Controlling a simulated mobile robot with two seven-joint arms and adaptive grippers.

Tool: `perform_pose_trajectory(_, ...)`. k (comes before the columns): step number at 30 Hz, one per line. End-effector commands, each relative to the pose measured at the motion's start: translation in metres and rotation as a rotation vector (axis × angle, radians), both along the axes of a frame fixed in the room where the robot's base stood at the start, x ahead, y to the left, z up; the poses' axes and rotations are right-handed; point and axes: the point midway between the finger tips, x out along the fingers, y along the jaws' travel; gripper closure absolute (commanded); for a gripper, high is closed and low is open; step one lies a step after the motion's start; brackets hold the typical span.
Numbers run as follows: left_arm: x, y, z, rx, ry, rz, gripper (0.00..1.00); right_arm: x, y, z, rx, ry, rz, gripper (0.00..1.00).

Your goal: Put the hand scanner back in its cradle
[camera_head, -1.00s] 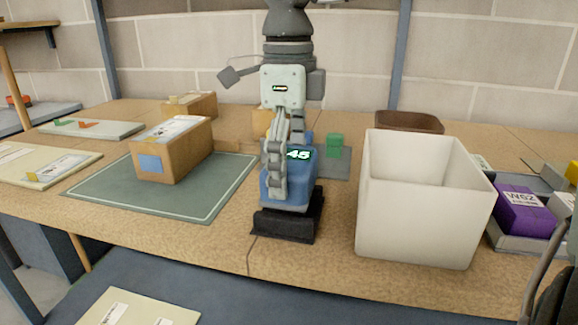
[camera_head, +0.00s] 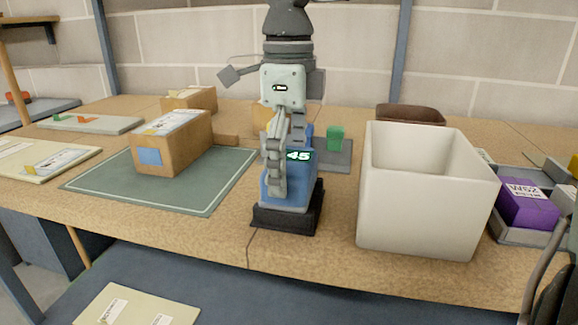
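The hand scanner (camera_head: 300,180) is a blue, upright block with a lit display reading 45. It stands near the middle of the head view. Its lower end is in or directly over the black cradle (camera_head: 290,221) on the bench; I cannot tell whether it is fully seated. My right gripper (camera_head: 279,185) points down from above and is shut on the scanner. One finger shows along the scanner's near left side; the other is mostly hidden. My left gripper is not in view.
A large white bin (camera_head: 425,210) stands close to the right. A cardboard box (camera_head: 175,150) sits on a green mat (camera_head: 215,180) to the left. A green block (camera_head: 336,138) stands behind the scanner. A grey tray (camera_head: 520,235) with a purple box (camera_head: 528,205) is far right.

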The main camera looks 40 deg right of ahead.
Motion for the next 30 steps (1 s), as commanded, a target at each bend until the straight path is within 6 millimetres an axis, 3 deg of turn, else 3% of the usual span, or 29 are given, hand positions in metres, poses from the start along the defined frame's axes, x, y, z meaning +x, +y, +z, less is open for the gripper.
perform_pose_trajectory(8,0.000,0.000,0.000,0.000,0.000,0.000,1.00,0.000,0.000,0.007,-0.001,-0.001,-0.001,0.00)
perform_pose_trajectory(21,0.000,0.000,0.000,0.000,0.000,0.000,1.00,0.001,0.000,0.092,-0.001,-0.003,-0.002,0.00)
perform_pose_trajectory(30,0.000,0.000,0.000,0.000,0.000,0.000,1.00,0.001,0.000,0.120,-0.001,0.000,0.000,0.00)
